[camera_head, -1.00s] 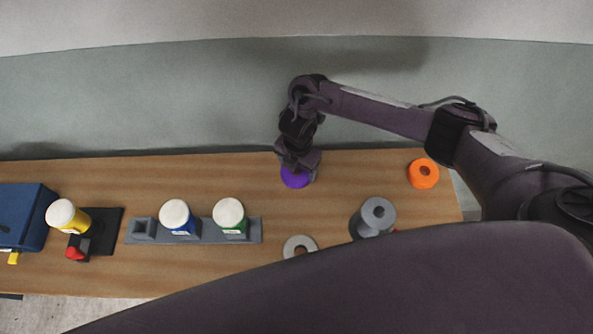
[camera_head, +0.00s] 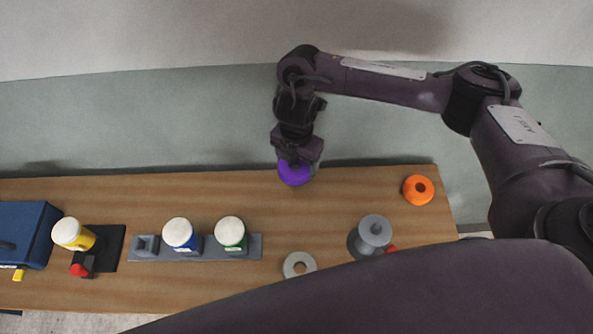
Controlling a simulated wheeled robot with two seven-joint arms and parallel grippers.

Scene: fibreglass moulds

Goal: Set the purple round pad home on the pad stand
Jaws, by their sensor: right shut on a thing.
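My right gripper (camera_head: 297,161) is shut on the purple round pad (camera_head: 294,175) and holds it from above near the table's back edge. The gripper hides the pad's far part. The pad looks raised above the wood, but its height is hard to judge. The grey round stand with a central post (camera_head: 374,232), which looks like the pad stand, is at the right front, well apart from the pad. Nothing purple is on it. My left gripper is not in view.
An orange ring (camera_head: 418,189) lies at the right and a pale grey ring (camera_head: 299,264) at the front. A grey rack (camera_head: 212,250) with blue and green jars, a yellow jar (camera_head: 73,234) and a blue box (camera_head: 25,235) stand left. The middle of the table (camera_head: 318,215) is clear.

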